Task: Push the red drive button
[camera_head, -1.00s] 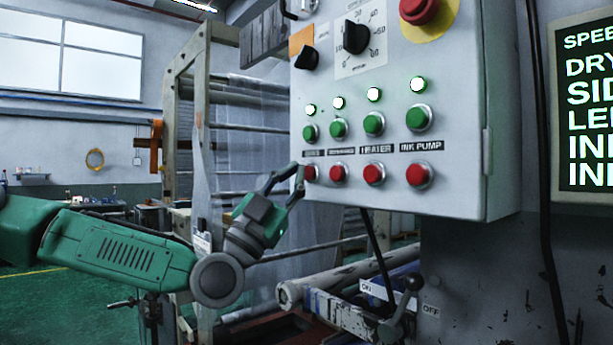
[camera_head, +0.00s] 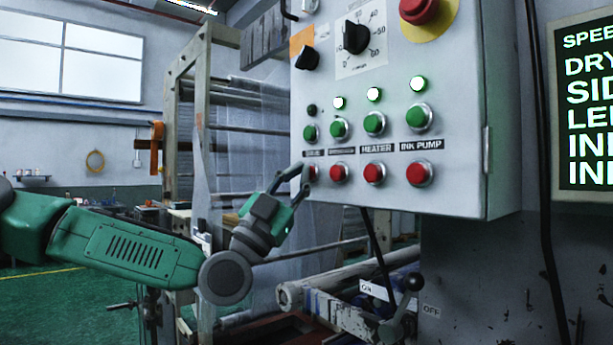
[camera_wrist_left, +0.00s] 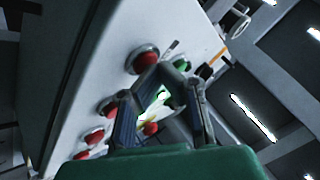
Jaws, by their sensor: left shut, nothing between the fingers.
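The red drive button (camera_head: 313,172) is the leftmost in the lower row on the grey control box. My left gripper (camera_head: 300,178) is at its left side, with the fingertips against or just in front of the button and partly hiding it. Exact contact cannot be told. The gripper is shut and empty. The drive lamp (camera_head: 312,110) above is dark, while the other lamps in that row are lit green. The left wrist view shows the fingers in front of the panel with several red buttons around them. My right gripper is not in view.
More red buttons (camera_head: 374,173) and a row of green buttons (camera_head: 374,123) sit close by on the control box (camera_head: 460,130). A red emergency stop (camera_head: 419,9) is above. Rollers (camera_head: 300,290) and a lever (camera_head: 411,283) are below. The lit display (camera_head: 587,110) is at right.

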